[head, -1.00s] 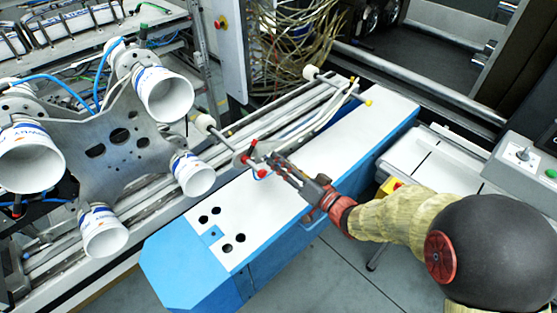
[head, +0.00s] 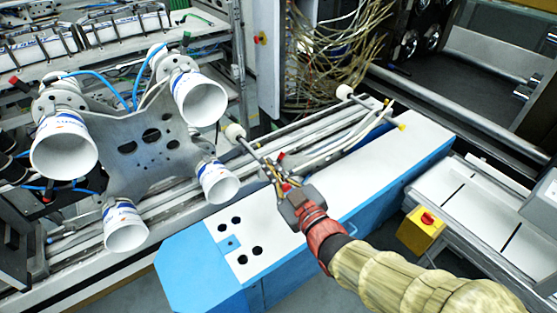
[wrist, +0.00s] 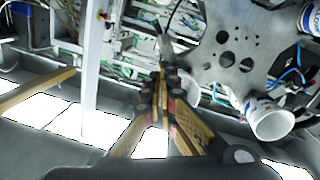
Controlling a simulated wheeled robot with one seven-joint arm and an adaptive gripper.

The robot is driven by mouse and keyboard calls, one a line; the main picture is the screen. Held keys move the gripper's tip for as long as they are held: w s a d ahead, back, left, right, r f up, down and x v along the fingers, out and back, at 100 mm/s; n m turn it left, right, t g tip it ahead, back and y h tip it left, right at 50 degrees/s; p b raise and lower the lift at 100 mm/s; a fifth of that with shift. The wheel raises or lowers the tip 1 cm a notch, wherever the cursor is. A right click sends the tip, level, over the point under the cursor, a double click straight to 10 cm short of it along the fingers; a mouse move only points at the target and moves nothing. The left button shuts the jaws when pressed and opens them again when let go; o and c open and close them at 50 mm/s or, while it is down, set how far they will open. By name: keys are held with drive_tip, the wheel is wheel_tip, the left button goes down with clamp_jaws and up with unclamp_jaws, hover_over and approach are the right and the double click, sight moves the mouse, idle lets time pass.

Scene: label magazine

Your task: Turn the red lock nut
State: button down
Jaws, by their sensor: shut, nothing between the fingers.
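Small red parts show on the rod assembly above the white-topped blue bench: a red knob (head: 281,156) stands just right of my fingertips. I cannot tell for sure which red part is the lock nut; my fingers partly cover that area. My gripper (head: 268,169) reaches up and left over the bench, its tips at the rod assembly. It is shut and empty. In the wrist view my gripper (wrist: 163,70) has its fingers together, pointing at a thin rod end. Whether the tips touch anything is unclear.
A metal plate (head: 150,175) with several white cups stands left of my gripper. The blue bench (head: 200,272) has a white top with several black holes. A yellow box with a red button (head: 421,230) is at right. Loose cables (head: 325,45) hang behind.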

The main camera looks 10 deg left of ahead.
sight(277, 159)
drive_tip(key=w+f+n+b, duration=0.1)
drive_tip(key=w+f, duration=0.1)
drive_tip(key=w, duration=0.1)
drive_tip(key=w+a+f+n+h+b, duration=0.1)
drive_tip(key=w+f+n, duration=0.1)
drive_tip(key=w+f, duration=0.1)
drive_tip(key=w+f+n+h+b, duration=0.1)
drive_tip(key=w+f+n+b, duration=0.1)
drive_tip(key=w, duration=0.3)
drive_tip(key=shift+a+f, duration=0.15)
drive_tip(key=shift+f, duration=0.2)
